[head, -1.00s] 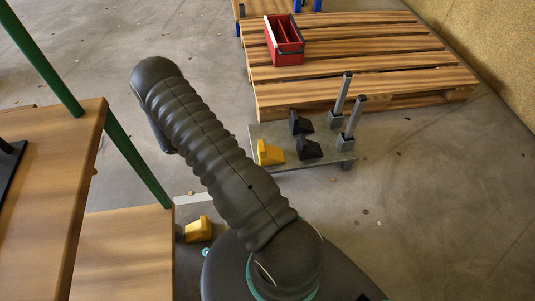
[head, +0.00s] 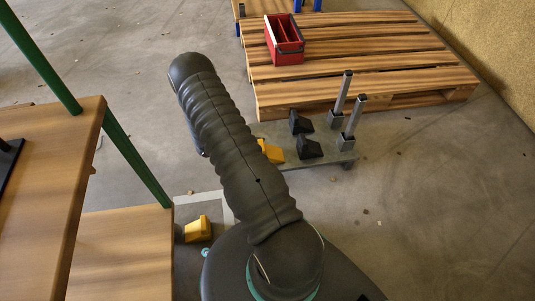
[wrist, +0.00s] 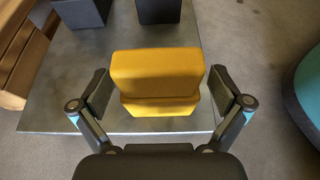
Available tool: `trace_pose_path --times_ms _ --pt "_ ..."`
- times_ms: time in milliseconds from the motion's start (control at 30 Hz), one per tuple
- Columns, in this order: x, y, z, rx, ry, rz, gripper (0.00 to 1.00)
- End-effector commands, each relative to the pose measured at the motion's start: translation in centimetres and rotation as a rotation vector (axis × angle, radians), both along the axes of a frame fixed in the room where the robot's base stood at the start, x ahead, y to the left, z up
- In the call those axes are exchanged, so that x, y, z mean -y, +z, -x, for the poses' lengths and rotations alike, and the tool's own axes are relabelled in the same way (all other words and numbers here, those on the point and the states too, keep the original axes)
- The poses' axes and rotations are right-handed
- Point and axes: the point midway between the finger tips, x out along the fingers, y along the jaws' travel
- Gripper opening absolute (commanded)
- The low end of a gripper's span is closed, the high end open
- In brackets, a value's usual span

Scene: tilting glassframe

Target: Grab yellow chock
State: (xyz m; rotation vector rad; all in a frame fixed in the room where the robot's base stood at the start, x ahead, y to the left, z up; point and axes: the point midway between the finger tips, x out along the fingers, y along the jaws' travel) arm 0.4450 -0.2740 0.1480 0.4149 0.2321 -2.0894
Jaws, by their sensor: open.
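One yellow chock (head: 272,151) sits on a low grey metal plate (head: 345,157) beside black chocks; my arm partly covers it in the head view. In the wrist view the yellow chock (wrist: 157,80) lies between the two fingers of my gripper (wrist: 160,95). The fingers are open, with a gap on each side of the chock, and do not touch it. My gripper is hidden behind my arm in the head view. A second yellow chock (head: 198,229) is on the floor area at lower left, next to the wooden bench.
Two black chocks, a rear one (head: 300,122) and a front one (head: 309,148), and two upright metal posts (head: 354,116) share the plate. A pallet (head: 370,65) with a red box (head: 285,39) stands behind. A wooden bench (head: 120,250) with green posts is at left. Floor at right is clear.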

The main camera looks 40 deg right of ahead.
Motion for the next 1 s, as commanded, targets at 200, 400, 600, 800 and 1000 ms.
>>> trace_pose_path --times_ms 200,400,600,800,1000 --pt "1.19 -0.61 0.77 0.000 0.000 -0.001 1.00" --pt "1.19 -0.59 0.75 0.000 0.000 -0.001 1.00" --pt "1.18 -0.58 0.74 0.001 0.000 -0.001 0.50" --pt "1.20 -0.54 0.75 0.000 0.000 0.000 0.19" --pt "1.21 -0.24 0.74 0.001 0.000 0.000 0.19"
